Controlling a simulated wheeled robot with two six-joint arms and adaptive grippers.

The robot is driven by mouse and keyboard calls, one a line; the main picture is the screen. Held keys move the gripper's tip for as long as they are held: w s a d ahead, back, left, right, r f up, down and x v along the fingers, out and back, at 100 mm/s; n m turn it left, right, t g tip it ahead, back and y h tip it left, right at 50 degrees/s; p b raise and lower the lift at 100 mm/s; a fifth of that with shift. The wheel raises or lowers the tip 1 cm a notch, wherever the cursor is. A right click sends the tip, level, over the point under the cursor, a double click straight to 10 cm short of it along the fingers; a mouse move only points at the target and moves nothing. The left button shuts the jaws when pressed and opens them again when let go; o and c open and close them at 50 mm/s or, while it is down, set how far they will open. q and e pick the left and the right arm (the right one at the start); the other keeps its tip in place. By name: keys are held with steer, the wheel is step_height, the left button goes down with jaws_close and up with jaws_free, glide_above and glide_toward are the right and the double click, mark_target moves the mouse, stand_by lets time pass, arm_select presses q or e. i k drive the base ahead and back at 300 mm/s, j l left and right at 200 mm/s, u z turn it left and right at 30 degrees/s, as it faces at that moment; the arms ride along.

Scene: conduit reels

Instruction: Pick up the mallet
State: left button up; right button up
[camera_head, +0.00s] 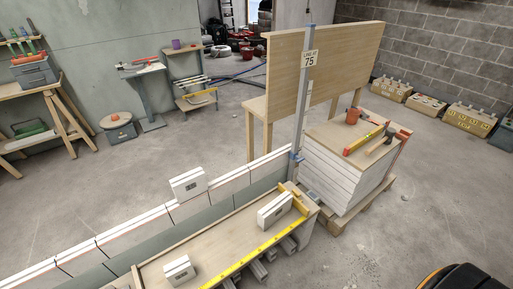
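The mallet (388,134) lies on the board on top of a stack of white blocks at the right. Its head is dark, and what looks like its handle slants down to the left. A yellow and red level (362,139) lies just left of it, and an orange cup-like item (352,117) stands behind the level. Neither of my grippers is in view.
The block stack (333,181) stands on a wooden pallet (349,217). A low block wall (130,232) and plank bench (222,236) run left. Floor is clear right of the pallet.

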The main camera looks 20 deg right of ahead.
mark_target(390, 133)
steer(key=z, duration=1.9)
steer(key=i+u, duration=0.15)
steer(key=u, duration=0.45)
steer(key=i+l+u, duration=0.2)
steer(key=i+l, duration=0.15)
steer(key=i+l+u, duration=0.15)
steer(key=i+l, duration=0.3)
steer(key=i+l+u, duration=0.2)
steer(key=i+l, duration=0.15)
steer(key=l, duration=0.15)
steer(key=i+l+u, duration=0.15)
steer(key=i+l, duration=0.15)
steer(key=l, duration=0.2)
